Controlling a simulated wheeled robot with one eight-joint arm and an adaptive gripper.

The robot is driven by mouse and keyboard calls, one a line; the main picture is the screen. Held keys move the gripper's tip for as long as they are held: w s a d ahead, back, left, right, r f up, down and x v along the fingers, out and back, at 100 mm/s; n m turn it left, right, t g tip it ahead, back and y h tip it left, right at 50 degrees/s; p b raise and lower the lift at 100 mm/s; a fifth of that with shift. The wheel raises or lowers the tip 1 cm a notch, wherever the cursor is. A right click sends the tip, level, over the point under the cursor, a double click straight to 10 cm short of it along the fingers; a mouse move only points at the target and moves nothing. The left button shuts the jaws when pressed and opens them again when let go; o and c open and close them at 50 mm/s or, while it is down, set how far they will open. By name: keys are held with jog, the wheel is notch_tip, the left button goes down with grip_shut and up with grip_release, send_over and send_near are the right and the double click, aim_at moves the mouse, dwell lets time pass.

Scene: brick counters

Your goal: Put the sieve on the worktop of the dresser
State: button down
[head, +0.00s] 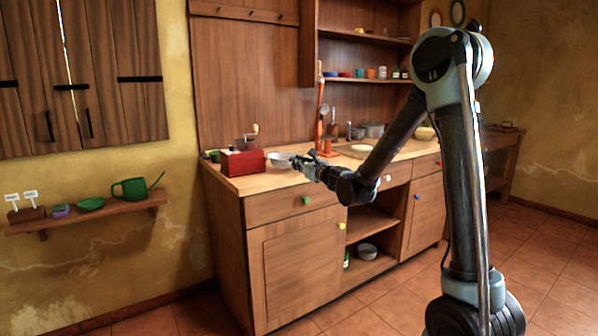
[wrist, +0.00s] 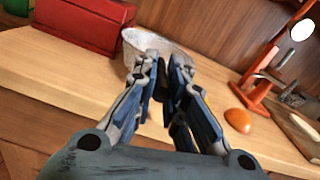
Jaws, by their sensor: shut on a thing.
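The sieve (head: 280,159) is a pale grey-white bowl shape over the front left part of the dresser's worktop (head: 262,182). It also shows in the wrist view (wrist: 140,40), its bowl beyond my fingers and a dark handle between them. My gripper (head: 304,166) is shut on the sieve; its fingers also show in the wrist view (wrist: 166,68). The sieve's bowl is at or just above the light wooden worktop (wrist: 60,85); I cannot tell whether it touches. My fingers hide part of the sieve.
A red box (head: 243,163) stands close left of the sieve, a grinder (head: 246,142) by it. A tall red device (head: 322,120) stands behind to the right, with an orange item (wrist: 238,120) near it. A board (head: 362,151) lies further right. The worktop's front strip is bare.

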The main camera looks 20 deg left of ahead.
jog(key=shift+f, duration=1.2)
jog(key=c, duration=1.7)
grip_release()
jog(key=shift+o, duration=0.2)
